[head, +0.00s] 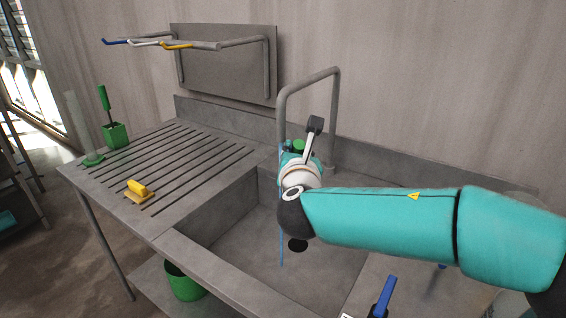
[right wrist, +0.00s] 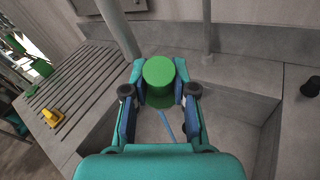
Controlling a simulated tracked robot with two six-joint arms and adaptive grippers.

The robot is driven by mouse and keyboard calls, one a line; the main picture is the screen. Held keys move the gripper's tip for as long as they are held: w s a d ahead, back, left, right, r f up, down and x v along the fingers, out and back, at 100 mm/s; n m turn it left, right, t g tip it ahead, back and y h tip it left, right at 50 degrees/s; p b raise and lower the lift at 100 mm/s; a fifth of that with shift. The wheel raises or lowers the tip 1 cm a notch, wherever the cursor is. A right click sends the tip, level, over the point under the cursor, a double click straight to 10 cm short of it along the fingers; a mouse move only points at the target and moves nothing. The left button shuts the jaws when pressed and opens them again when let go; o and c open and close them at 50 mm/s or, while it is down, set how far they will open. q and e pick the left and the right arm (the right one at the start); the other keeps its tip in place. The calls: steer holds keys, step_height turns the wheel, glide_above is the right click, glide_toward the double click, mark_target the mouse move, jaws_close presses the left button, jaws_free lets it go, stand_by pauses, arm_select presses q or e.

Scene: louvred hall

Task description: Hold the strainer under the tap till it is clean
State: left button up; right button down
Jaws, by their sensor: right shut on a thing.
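My right gripper (head: 297,150) is over the sink (head: 225,235), beside the tap's downturned spout (head: 282,105). In the right wrist view its fingers (right wrist: 160,90) are shut on a green round piece (right wrist: 158,72), which I take for part of the strainer. Only a little green of it (head: 299,145) shows in the head view, and I cannot see whether it is clean. A thin blue stream (head: 282,235) runs down from the spout area into the sink, close to the gripper; I cannot tell whether it meets the strainer. My left gripper is not in view.
A slatted drainboard (head: 180,150) at left holds a yellow-handled tool (head: 138,190) and a green brush pot (head: 116,135). A wall rack (head: 215,45) has coloured hooks. A green bucket (head: 184,283) stands below. A blue handle (head: 383,295) shows at front right.

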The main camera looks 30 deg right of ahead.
steer(key=s+b, duration=0.1)
steer(key=s, duration=0.5)
steer(key=shift+a, duration=0.3)
stand_by(1.2)
steer(key=s+r+p, duration=0.3)
steer(key=s+r, duration=0.1)
steer(key=s, duration=0.1)
steer(key=shift+a, duration=0.25)
stand_by(0.6)
